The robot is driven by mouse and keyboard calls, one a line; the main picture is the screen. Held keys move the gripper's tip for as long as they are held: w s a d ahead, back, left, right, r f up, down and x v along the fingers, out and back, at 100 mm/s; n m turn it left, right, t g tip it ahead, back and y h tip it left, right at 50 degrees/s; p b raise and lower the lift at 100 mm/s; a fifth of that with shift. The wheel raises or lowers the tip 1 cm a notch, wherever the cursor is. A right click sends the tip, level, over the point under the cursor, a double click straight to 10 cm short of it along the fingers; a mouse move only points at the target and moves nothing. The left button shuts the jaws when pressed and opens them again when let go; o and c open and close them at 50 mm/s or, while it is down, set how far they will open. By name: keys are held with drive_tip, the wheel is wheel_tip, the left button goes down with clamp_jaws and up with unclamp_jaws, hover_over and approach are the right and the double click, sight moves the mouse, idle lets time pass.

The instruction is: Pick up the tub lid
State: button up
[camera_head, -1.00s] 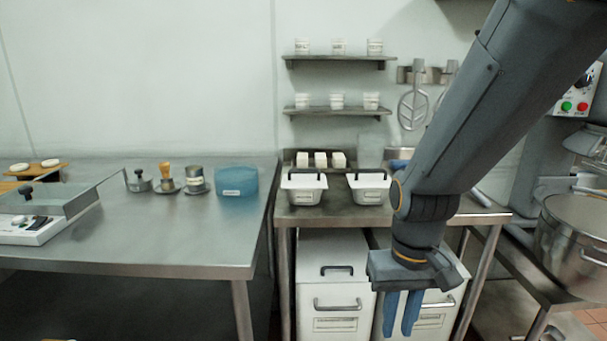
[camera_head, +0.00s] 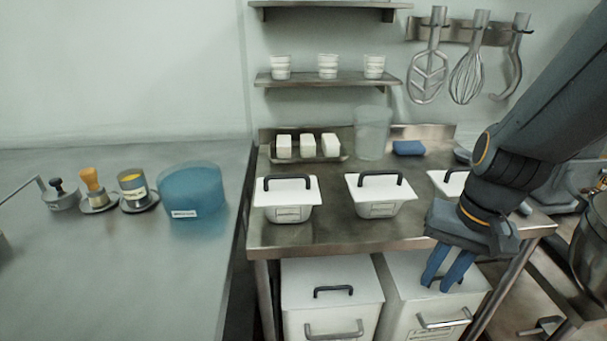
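Three white tubs stand in a row on the steel table, each covered by a flat white lid with a dark arched handle. The left lid (camera_head: 300,197) and the middle lid (camera_head: 397,196) are in full view. The right lid (camera_head: 440,179) is partly hidden behind my arm. The frames do not show which of these lids the task means. My gripper (camera_head: 438,287) has two blue fingers pointing down with a gap between them.
Two large white bins (camera_head: 333,285) with handled lids stand under the steel table (camera_head: 330,238). Behind the tubs are a tray of white blocks (camera_head: 308,146), a clear container (camera_head: 373,135) and a blue cloth (camera_head: 408,148). A blue tub (camera_head: 191,190) stands on the left counter.

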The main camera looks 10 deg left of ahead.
drive_tip(key=w+a+r+m+t+y+p, duration=0.1)
drive_tip(key=w+a+r+m+p, duration=0.15)
drive_tip(key=a+r, duration=0.35)
drive_tip(key=w+a+r+m+t+y+p, duration=0.1)
drive_tip(key=w+a+r+m+y+p, duration=0.2)
drive_tip(key=a, duration=0.4)
drive_tip(key=m+t+p, duration=0.2)
drive_tip(key=m+p, duration=0.4)
drive_tip(key=p, duration=0.2)
approach(288, 176)
drive_tip(key=f, duration=0.2)
drive_tip(key=shift+w+a+r+b+x, duration=0.1)
drive_tip(key=shift+b+x, duration=0.2)
drive_tip(key=shift+x, duration=0.85)
drive_tip(key=shift+w+a+r+b+x, duration=0.15)
drive_tip(key=shift+b+x, duration=0.1)
drive_tip(key=shift+x, duration=0.95)
drive_tip(key=shift+w+a+r+b+x, duration=0.1)
drive_tip(key=shift+b+x, duration=0.2)
drive_tip(key=shift+x, duration=0.85)
drive_tip(key=shift+c, duration=0.5)
clamp_jaws()
